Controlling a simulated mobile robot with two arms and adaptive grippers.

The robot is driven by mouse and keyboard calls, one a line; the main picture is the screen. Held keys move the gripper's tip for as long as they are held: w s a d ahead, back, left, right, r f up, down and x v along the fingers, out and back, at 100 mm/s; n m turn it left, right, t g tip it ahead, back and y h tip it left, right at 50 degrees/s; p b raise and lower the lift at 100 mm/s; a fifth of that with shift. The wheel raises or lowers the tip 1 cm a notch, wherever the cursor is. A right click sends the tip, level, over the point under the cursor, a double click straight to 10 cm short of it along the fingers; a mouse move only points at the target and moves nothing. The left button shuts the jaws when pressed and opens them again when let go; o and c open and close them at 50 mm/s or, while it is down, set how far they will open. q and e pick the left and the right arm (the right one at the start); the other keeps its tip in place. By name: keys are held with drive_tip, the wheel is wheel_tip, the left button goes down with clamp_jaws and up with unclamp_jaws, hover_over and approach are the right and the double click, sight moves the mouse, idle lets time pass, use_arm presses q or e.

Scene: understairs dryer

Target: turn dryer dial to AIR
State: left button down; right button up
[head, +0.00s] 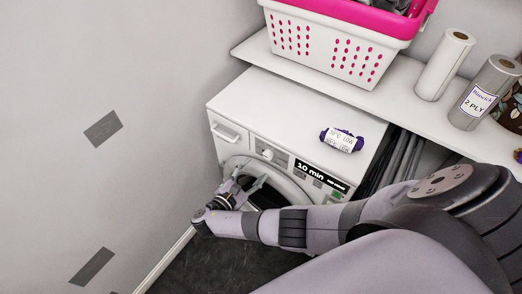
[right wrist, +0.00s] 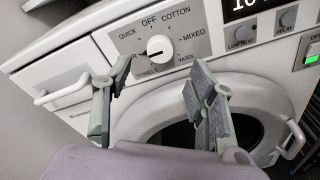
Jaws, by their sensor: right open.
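The white dryer (head: 260,105) stands under a shelf, with its round dial (head: 268,154) on the front panel. In the right wrist view the dial (right wrist: 160,47) is ringed by labels, including QUICK, OFF, COTTON, MIXED and TOWELS. A label at the left, ending in R, is partly hidden by a finger. A small dark mark shows on the dial's lower left; its exact setting is hard to tell. My right gripper (right wrist: 150,82) is open and empty, its fingers spread below and either side of the dial, apart from it. My left gripper is out of view.
The round door (right wrist: 140,118) with its handle (right wrist: 291,140) lies below the panel. A drawer handle (right wrist: 62,90) is at the left. A purple-and-white packet (head: 342,140) lies on the dryer top. A pink-and-white basket (head: 335,40) and paper rolls (head: 444,65) stand on the shelf.

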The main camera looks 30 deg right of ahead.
drive_tip(key=shift+v, duration=2.6)
